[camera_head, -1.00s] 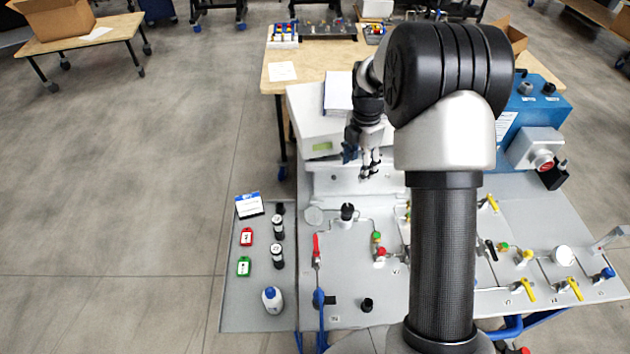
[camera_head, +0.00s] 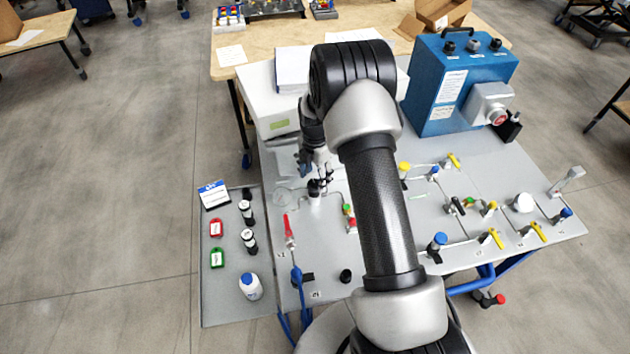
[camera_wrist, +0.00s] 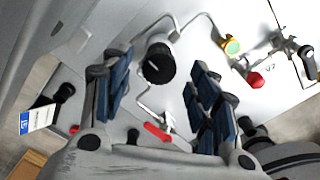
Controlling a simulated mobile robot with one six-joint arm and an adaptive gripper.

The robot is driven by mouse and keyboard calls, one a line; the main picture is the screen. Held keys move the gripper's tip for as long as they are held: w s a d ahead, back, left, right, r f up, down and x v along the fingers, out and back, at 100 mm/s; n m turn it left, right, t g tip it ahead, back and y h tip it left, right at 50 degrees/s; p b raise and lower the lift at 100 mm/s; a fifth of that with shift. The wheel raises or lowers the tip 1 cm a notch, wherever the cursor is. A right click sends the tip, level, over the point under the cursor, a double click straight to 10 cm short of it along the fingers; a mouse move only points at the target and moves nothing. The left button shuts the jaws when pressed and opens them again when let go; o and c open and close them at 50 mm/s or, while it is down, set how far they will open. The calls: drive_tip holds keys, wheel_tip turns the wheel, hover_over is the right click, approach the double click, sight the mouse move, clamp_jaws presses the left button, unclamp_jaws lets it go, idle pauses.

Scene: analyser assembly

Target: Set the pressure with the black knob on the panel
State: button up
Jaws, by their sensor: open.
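The black knob (camera_wrist: 156,64) stands on the pale grey panel (camera_wrist: 200,20). In the wrist view it shows between the two blue-padded fingers of my gripper (camera_wrist: 158,92), toward their tips. The fingers are open, with a clear gap on each side of the knob. In the head view my gripper (camera_head: 320,174) is right at the knob (camera_head: 316,187), partly covering it. I cannot tell whether the fingers reach down to the height of the knob.
A red-handled valve (camera_head: 289,231) is just below the knob, and green and red fittings (camera_head: 350,216) are to its right. A side tray (camera_head: 222,290) holds tags, black-capped parts and a bottle (camera_head: 250,286). A blue box (camera_head: 460,80) stands at the back right.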

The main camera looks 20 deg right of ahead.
drive_tip(key=shift+f, duration=1.1)
drive_tip(key=shift+c, duration=0.5)
drive_tip(key=c, duration=1)
